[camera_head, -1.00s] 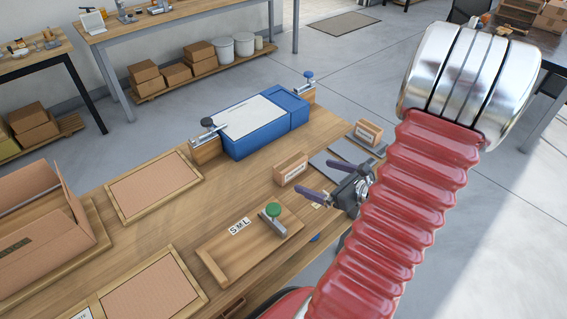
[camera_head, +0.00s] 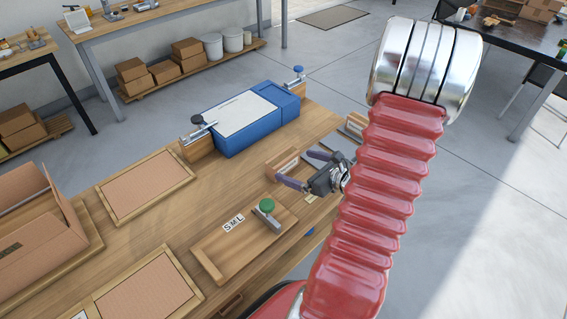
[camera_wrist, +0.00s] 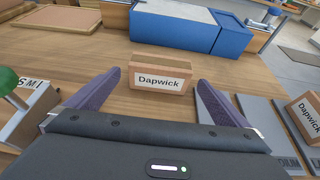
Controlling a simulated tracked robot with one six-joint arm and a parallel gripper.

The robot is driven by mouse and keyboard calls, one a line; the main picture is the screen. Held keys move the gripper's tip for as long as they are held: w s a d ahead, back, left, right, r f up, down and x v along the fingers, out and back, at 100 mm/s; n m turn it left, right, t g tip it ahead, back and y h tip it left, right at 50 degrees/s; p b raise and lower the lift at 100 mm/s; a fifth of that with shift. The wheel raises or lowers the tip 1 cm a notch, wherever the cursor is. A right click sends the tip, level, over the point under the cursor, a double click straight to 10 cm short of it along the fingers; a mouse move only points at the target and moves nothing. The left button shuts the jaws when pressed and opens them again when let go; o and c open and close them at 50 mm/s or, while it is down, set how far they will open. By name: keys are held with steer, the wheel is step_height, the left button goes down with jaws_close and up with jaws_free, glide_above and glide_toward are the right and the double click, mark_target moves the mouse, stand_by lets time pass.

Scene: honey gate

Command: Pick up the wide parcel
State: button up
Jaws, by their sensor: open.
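A small brown parcel labelled "Dapwick" (camera_wrist: 160,80) stands on the wooden bench, just ahead of my gripper and centred between its fingers in the wrist view. It also shows in the head view (camera_head: 281,160), partly behind the fingers. My gripper (camera_head: 297,169) is open and empty, its two purple fingers pointing at this parcel; they also show in the wrist view (camera_wrist: 155,84). A second "Dapwick" parcel (camera_wrist: 306,114) stands on a grey plate to the right. I cannot tell for certain which of the two is the wide parcel.
A blue box with a pale top (camera_head: 245,115) stands behind the parcel. A wooden tray (camera_head: 215,260) with a green-knobbed clamp (camera_head: 266,207) lies to the left, beside an "SML" label. Grey plates (camera_wrist: 270,120) lie right of my gripper. An open carton (camera_head: 55,235) stands far left.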

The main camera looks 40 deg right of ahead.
mark_target(288, 161)
steer(key=shift+x, duration=1.4)
steer(key=shift+x, duration=2.6)
steer(key=shift+r, duration=0.1)
steer(key=c, duration=0.8)
steer(key=shift+c, duration=0.2)
steer(key=shift+r, duration=5)
